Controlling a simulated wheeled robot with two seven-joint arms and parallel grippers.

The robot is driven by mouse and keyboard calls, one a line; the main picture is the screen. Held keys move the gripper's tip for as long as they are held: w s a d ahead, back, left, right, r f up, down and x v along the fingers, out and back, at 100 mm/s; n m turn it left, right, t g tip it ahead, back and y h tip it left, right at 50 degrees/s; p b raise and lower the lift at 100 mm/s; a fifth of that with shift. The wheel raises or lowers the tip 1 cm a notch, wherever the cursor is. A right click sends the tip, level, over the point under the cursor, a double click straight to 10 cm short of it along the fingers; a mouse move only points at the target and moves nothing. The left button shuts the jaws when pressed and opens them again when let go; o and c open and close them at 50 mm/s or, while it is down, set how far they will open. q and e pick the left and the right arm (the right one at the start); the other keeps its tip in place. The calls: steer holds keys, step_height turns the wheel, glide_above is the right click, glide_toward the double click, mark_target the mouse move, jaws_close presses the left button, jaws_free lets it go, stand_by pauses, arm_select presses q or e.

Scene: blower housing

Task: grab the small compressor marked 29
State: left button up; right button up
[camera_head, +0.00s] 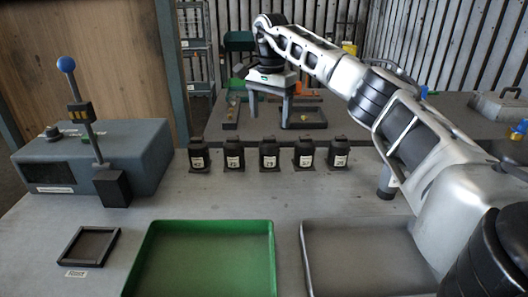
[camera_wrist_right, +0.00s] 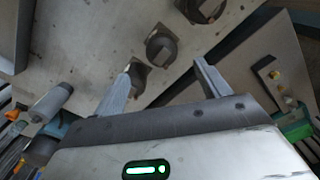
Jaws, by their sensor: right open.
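Several small black compressors stand upright in a row across the middle of the table in the head view: the far left one (camera_head: 199,156), the second (camera_head: 233,156), the middle one (camera_head: 268,155), the fourth (camera_head: 304,154) and the far right one (camera_head: 339,153). Each has a pale label, too small to read, so I cannot tell which is marked 29. My right gripper (camera_head: 269,112) is open and empty, pointing down above and behind the row. In the right wrist view, a compressor (camera_wrist_right: 161,46) shows beyond the open fingers (camera_wrist_right: 166,72). My left gripper is out of view.
A green tray (camera_head: 267,258) and a grey tray (camera_head: 307,262) lie in front. A grey machine with a blue-knobbed lever (camera_head: 97,150) and a small square frame (camera_head: 67,247) are at left. A second table behind holds a dark tray (camera_head: 303,125).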

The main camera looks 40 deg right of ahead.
mark_target(269, 141)
step_height(269, 141, down, 12)
steer(key=shift+w+r+p, duration=0.1)
steer(key=shift+r+p, duration=0.15)
steer(key=shift+p, duration=0.05)
steer(key=shift+w, duration=0.1)
steer(key=c, duration=1.5)
